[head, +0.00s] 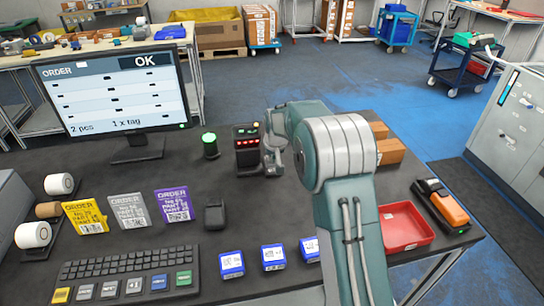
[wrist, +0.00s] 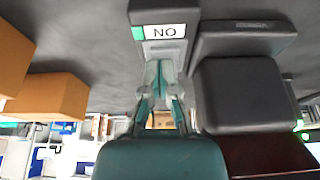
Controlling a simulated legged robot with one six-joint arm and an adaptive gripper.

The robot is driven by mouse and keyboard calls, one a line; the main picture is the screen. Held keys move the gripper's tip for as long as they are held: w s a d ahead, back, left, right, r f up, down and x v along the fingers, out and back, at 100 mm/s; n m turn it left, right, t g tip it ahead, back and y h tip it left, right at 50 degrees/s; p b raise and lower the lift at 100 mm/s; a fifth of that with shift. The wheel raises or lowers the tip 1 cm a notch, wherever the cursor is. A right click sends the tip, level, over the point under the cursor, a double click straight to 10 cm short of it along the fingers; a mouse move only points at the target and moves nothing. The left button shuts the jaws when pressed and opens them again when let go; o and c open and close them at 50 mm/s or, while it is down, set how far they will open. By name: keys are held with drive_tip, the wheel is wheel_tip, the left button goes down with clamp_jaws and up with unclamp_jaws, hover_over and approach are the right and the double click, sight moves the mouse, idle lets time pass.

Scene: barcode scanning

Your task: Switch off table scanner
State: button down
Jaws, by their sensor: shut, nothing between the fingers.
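A dark device with a small grey switch panel (wrist: 163,48) is in front of my gripper in the wrist view. Its label (wrist: 160,32) has a green patch and letters that look like an upside-down ON. My gripper (wrist: 160,72) is shut and empty, with its fingertips at the panel's near edge; I cannot tell whether they touch it. In the head view my gripper (head: 272,160) is low over the table, just right of a black box (head: 247,150) with red and lit buttons. The switch panel is not discernible there.
A green-lit round device (head: 209,146) stands left of the black box. Cardboard boxes (head: 390,150) lie right of my arm, with a red tray (head: 405,228) and an orange handheld device (head: 442,205) nearer. A monitor (head: 112,92) reads OK. Order cards and a keyboard (head: 128,270) occupy the left.

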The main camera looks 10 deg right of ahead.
drive_tip(key=v, duration=1.3)
drive_tip(key=shift+w+r, duration=0.25)
drive_tip(key=shift+r, duration=0.25)
drive_tip(key=x, duration=1.2)
drive_tip(key=shift+w+f, duration=0.1)
drive_tip(key=shift+w, duration=0.4)
drive_tip(key=shift+w+f, duration=0.1)
drive_tip(key=shift+f, duration=0.6)
